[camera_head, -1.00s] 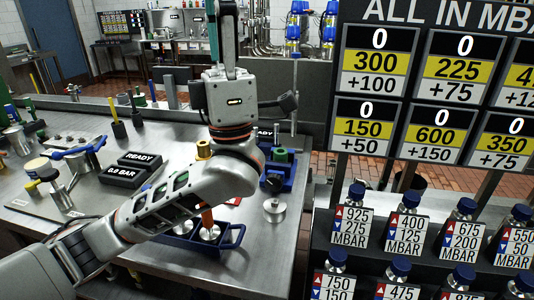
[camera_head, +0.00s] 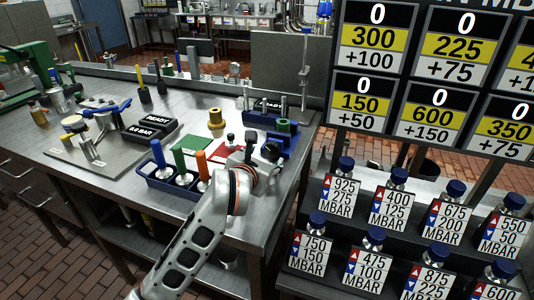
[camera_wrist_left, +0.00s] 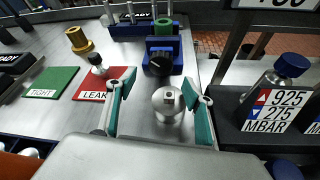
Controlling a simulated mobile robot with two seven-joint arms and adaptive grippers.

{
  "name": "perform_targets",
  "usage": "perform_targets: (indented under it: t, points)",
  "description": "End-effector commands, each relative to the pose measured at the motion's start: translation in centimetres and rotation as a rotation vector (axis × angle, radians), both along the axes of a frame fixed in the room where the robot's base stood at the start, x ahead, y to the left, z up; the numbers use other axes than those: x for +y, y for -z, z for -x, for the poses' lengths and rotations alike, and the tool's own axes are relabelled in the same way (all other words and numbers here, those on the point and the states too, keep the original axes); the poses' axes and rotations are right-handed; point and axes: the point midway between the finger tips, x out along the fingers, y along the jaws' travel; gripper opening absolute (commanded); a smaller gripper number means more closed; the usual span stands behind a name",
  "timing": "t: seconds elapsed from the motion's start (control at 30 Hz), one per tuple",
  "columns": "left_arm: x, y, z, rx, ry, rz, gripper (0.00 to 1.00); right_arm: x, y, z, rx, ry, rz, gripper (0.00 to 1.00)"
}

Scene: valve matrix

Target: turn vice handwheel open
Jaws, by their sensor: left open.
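The blue vice (camera_head: 293,143) stands near the bench's right edge, with a green-topped brass piece (camera_head: 284,125) at it. Its black handwheel (camera_head: 270,151) faces me; the vice (camera_wrist_left: 178,47) and handwheel (camera_wrist_left: 158,66) also show in the left wrist view. My left gripper (camera_head: 246,158) is low over the bench, in front of the vice; its fingers are hard to make out in the head view. In the left wrist view my left gripper (camera_wrist_left: 157,88) is open, its teal fingers apart and short of the handwheel. A silver cylindrical piece (camera_wrist_left: 168,106) shows between them, grip not seen. My right gripper is not in view.
A green mat (camera_wrist_left: 50,82) and a red mat (camera_wrist_left: 88,86) lie left of the gripper. A silver piece with a black top (camera_wrist_left: 98,70) and a brass piece (camera_head: 216,118) stand nearby. A blue rack (camera_head: 160,180) holds coloured-handled tools. Tagged bottles (camera_head: 343,190) stand right.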

Motion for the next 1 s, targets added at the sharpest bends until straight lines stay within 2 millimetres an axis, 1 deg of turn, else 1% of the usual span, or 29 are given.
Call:
perform_targets:
  t: [0.07, 0.17, 0.4, 0.6, 0.77, 1.0]
  points:
    - [-0.2, 0.3, -0.3, 0.008, 0.002, 0.008, 0.52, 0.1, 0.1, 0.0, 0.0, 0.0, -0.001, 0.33]
    - [-0.4, 0.8, -1.2, 0.008, 0.002, 0.007, 0.52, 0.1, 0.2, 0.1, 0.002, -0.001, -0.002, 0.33]
    - [-1.1, 2.1, -4.5, 0.006, 0.002, 0.005, 0.52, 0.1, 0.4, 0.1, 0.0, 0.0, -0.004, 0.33]
    - [-1.5, 2.8, -6.4, 0.005, 0.002, 0.005, 0.52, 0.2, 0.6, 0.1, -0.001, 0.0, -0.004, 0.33]
    - [-1.6, 2.9, -7.0, 0.004, 0.003, 0.005, 0.52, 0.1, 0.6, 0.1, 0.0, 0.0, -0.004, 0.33]
    - [-1.6, 3.0, -7.0, 0.003, 0.003, 0.005, 0.52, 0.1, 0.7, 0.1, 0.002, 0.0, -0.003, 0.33]
